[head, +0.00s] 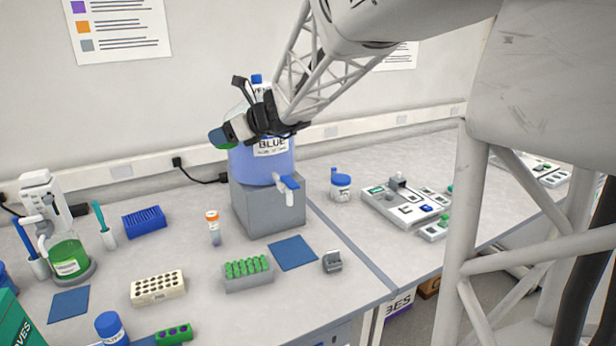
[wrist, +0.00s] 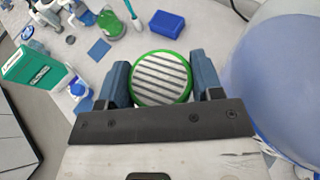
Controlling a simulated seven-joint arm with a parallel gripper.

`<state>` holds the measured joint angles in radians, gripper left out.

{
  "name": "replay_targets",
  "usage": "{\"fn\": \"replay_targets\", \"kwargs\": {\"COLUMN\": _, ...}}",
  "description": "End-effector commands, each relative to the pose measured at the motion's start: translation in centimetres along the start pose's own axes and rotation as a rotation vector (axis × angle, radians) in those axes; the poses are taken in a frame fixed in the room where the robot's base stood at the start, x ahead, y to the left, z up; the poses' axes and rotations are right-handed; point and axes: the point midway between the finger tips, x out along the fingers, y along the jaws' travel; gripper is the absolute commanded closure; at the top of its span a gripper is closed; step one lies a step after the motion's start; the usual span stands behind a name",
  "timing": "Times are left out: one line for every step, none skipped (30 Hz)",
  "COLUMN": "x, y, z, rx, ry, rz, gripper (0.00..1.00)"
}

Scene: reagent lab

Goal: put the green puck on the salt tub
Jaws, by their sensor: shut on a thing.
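My gripper (head: 224,140) is raised high, close beside the large blue carboy. In the wrist view my gripper (wrist: 161,80) is shut on the green puck (wrist: 161,78), which has a green rim and a grey striped face between the two blue fingers. A sliver of the green puck (head: 230,145) shows in the head view. Two white tubs with blue lids stand on the bench: one at the front left (head: 111,328), one right of the carboy (head: 341,187). I cannot read which is the salt tub. The front-left tub also shows in the wrist view (wrist: 79,90).
The blue carboy (head: 262,165) stands on a grey block (head: 268,210), its tap facing front. A green gloves box (head: 12,318), tube racks (head: 247,273), a white block (head: 158,287) and a small vial (head: 213,228) stand around. A blue mat (head: 293,253) is bare.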

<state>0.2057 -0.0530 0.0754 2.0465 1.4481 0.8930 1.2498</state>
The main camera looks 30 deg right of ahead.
Motion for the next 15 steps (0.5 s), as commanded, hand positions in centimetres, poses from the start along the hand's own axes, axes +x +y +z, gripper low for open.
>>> {"fn": "replay_targets", "kwargs": {"x": -1.0, "y": -0.7, "z": -0.3, "rx": 0.005, "ry": -0.001, "rz": -0.013, "gripper": 0.65}}
{"fn": "replay_targets", "kwargs": {"x": -1.5, "y": -1.0, "z": -0.6, "rx": 0.008, "ry": 0.000, "rz": -0.019, "gripper": 0.65}}
{"fn": "replay_targets", "kwargs": {"x": -2.1, "y": -1.4, "z": -0.9, "rx": 0.011, "ry": 0.000, "rz": -0.026, "gripper": 0.65}}
{"fn": "replay_targets", "kwargs": {"x": -2.6, "y": -1.7, "z": -1.1, "rx": 0.013, "ry": -0.001, "rz": -0.032, "gripper": 0.65}}
{"fn": "replay_targets", "kwargs": {"x": -3.1, "y": -2.0, "z": -1.3, "rx": 0.015, "ry": -0.001, "rz": -0.038, "gripper": 0.65}}
{"fn": "replay_targets", "kwargs": {"x": -3.6, "y": -2.4, "z": -1.6, "rx": 0.018, "ry": -0.001, "rz": -0.044, "gripper": 0.65}}
{"fn": "replay_targets", "kwargs": {"x": -4.1, "y": -2.6, "z": -1.8, "rx": 0.021, "ry": -0.001, "rz": -0.049, "gripper": 0.65}}
{"fn": "replay_targets", "kwargs": {"x": -4.6, "y": -2.9, "z": -2.0, "rx": 0.023, "ry": -0.001, "rz": -0.054, "gripper": 0.65}}
{"fn": "replay_targets", "kwargs": {"x": -5.1, "y": -3.2, "z": -2.2, "rx": 0.026, "ry": -0.001, "rz": -0.061, "gripper": 0.65}}
{"fn": "replay_targets", "kwargs": {"x": -5.5, "y": -3.5, "z": -2.4, "rx": 0.028, "ry": -0.002, "rz": -0.066, "gripper": 0.65}}
{"fn": "replay_targets", "kwargs": {"x": -6.0, "y": -3.7, "z": -2.6, "rx": 0.030, "ry": -0.002, "rz": -0.071, "gripper": 0.65}}
{"fn": "replay_targets", "kwargs": {"x": -6.5, "y": -4.1, "z": -2.8, "rx": 0.033, "ry": -0.002, "rz": -0.080, "gripper": 0.65}}
{"fn": "replay_targets", "kwargs": {"x": -6.9, "y": -4.3, "z": -3.0, "rx": 0.036, "ry": -0.002, "rz": -0.085, "gripper": 0.65}}
{"fn": "replay_targets", "kwargs": {"x": -7.3, "y": -4.6, "z": -3.2, "rx": 0.038, "ry": -0.002, "rz": -0.092, "gripper": 0.65}}
{"fn": "replay_targets", "kwargs": {"x": -7.8, "y": -5.0, "z": -3.5, "rx": 0.043, "ry": -0.002, "rz": -0.102, "gripper": 0.65}}
